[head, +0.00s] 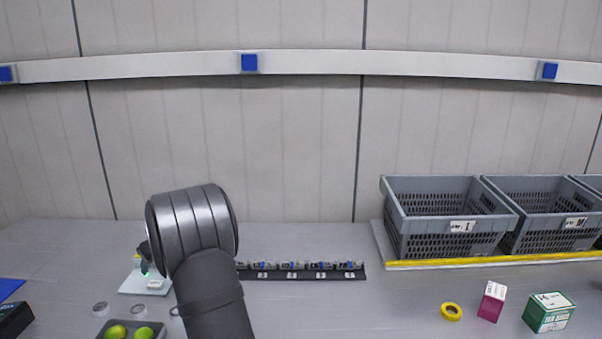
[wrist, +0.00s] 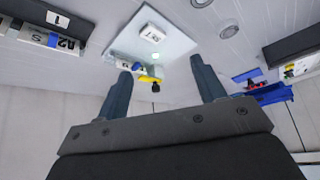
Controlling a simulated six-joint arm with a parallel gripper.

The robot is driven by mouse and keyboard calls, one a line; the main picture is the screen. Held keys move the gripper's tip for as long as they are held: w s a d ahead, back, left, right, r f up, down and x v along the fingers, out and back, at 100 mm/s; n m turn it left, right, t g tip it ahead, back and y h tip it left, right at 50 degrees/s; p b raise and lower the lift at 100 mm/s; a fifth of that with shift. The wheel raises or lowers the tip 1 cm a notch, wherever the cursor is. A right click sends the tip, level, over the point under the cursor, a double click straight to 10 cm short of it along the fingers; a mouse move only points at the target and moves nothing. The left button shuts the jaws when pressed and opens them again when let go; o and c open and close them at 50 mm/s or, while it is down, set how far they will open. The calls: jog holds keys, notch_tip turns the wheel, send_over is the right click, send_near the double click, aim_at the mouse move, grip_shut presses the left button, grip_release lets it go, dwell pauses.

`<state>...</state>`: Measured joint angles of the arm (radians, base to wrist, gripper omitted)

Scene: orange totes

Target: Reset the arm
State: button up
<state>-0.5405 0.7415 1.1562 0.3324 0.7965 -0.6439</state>
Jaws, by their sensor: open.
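My gripper (wrist: 161,67) is open in the wrist view, with two dark blue-grey fingers spread apart and nothing held between them. Beyond the fingers lies a white plate (wrist: 176,50) with a label and a small glowing spot. A small yellow and black item (wrist: 150,79) shows between the fingers; whether it rests on the plate is unclear. In the head view my arm stands left of centre and hides most of the gripper. The white plate (head: 150,287) shows beside the arm on the table, with a green light on it.
A black rail (head: 300,274) with several small parts lies right of my arm. Grey crates (head: 445,220) stand at the right behind a yellow strip (head: 480,262). Yellow tape (head: 451,311), a pink box (head: 491,301) and a green box (head: 548,312) sit in front. A fruit tray (head: 104,325) is front left.

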jog(key=s+a+f+n, duration=0.1)
jog(key=a+n, duration=0.1)
jog(key=a, duration=1.6)
jog(key=shift+s+a+f+g, duration=0.15)
jog(key=shift+s+a+g, duration=0.2)
jog(key=shift+s+g, duration=0.05)
jog(key=shift+d, duration=0.1)
jog(key=w+d+r+m+t, duration=0.1)
jog(key=d+m, duration=0.1)
jog(key=d, duration=1.8)
jog(key=shift+w+d+r, duration=0.15)
jog(key=shift+w+d, duration=0.1)
jog(key=shift+d, duration=0.1)
